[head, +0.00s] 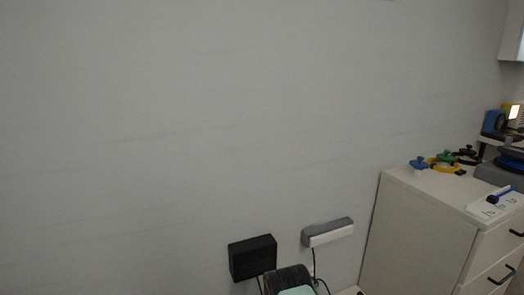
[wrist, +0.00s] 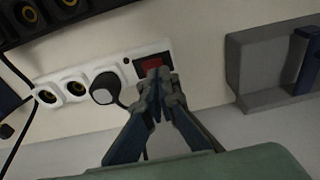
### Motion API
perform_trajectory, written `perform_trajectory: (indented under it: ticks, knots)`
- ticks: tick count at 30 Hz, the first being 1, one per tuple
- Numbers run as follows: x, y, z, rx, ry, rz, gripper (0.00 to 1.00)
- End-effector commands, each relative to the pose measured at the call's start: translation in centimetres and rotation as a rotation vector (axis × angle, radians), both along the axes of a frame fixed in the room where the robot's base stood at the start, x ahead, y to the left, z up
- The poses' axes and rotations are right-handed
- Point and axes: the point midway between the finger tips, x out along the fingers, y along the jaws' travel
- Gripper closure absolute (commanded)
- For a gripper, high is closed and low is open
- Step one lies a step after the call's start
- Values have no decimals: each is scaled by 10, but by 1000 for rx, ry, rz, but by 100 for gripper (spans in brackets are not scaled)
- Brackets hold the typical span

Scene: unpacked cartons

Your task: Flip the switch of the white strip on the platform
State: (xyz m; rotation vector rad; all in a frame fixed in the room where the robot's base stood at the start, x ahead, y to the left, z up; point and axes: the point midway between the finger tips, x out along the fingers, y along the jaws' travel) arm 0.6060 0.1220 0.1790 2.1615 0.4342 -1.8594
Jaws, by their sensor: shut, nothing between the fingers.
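The white strip (wrist: 128,60) runs across the upper left of the wrist view on a pale surface. It has round sockets, a grey round plug (wrist: 105,86) with a dark cord, and a dark red switch (wrist: 151,62) in a black frame at its right end. My gripper (wrist: 158,75) is shut and empty. Its fingertips are right in front of the switch and cover its lower part. I cannot tell whether they touch it or which way the switch is tilted. In the head view I cannot identify the strip for certain.
A black strip with sockets (wrist: 70,18) lies above the white one. A grey holder (wrist: 268,92) with a blue part stands to the right. In the head view, a black box (head: 253,258) and a grey-and-white block (head: 328,232) are by the wall, left of a white drawer cabinet (head: 425,230).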

Motion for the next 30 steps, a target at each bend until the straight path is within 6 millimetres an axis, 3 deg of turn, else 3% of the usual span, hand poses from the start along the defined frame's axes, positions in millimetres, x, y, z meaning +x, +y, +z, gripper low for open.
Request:
perform_trajectory:
  ticks: [30]
  knots:
    - [0, 0, -14, 0, 0, 0, 100]
